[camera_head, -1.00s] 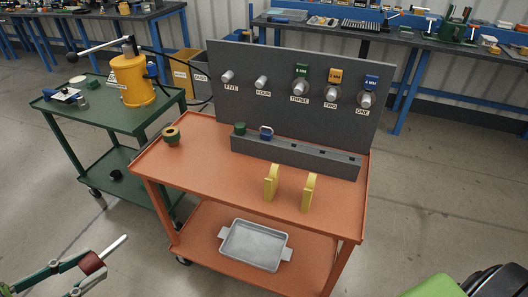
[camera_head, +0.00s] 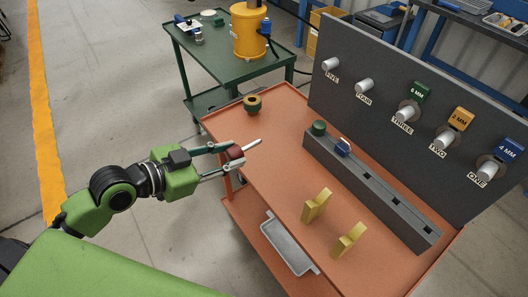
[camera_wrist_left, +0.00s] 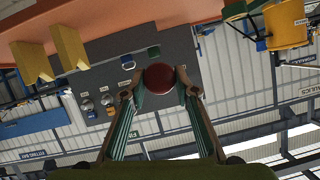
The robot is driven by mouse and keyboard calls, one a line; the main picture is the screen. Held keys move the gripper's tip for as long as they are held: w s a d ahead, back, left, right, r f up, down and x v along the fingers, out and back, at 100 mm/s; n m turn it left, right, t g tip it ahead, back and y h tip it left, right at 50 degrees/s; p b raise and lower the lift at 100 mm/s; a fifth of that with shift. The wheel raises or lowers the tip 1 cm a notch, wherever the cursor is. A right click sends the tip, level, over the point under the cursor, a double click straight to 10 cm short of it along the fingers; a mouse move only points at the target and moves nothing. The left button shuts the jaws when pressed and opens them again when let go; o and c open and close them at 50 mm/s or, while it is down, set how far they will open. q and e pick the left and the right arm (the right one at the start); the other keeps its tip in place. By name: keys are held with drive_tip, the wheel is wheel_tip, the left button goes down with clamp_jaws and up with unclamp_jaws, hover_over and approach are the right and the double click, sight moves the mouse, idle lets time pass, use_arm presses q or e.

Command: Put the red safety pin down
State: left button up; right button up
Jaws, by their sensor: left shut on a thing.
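The red safety pin (camera_head: 234,153) has a dark red head and a thin pale metal shaft. My left gripper (camera_head: 232,157) is shut on the head, and the shaft sticks out to the right, tilted slightly up. In the head view it appears over the left edge of the orange cart top (camera_head: 275,130); its height above it is hard to tell. In the left wrist view, the round red head (camera_wrist_left: 159,78) sits between the two fingertips (camera_wrist_left: 160,92) and the shaft is hidden. My right gripper is not in view.
A grey block rail (camera_head: 372,190) holds a green and a blue coupler. Two yellow brackets (camera_head: 316,205) (camera_head: 349,240) stand in front. A grey panel (camera_head: 420,70) rises behind. The left part of the top is clear.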

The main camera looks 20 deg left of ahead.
use_arm(q)
drive_tip(key=w, duration=0.1)
drive_tip(key=w+f, duration=0.1)
drive_tip(key=w+d, duration=0.1)
drive_tip(key=w, duration=0.1)
drive_tip(key=shift+f, duration=0.15)
hover_over(260, 158)
drive_tip(key=s, duration=0.1)
wheel_tip(260, 158, down, 7)
drive_tip(key=shift+a+f+p, duration=0.1)
drive_tip(key=shift+p, duration=0.25)
drive_tip(key=shift+w+f, duration=0.3)
drive_tip(key=shift+f, duration=0.1)
drive_tip(key=f, duration=0.3)
drive_tip(key=shift+w, duration=0.2)
drive_tip(key=shift+f, duration=0.25)
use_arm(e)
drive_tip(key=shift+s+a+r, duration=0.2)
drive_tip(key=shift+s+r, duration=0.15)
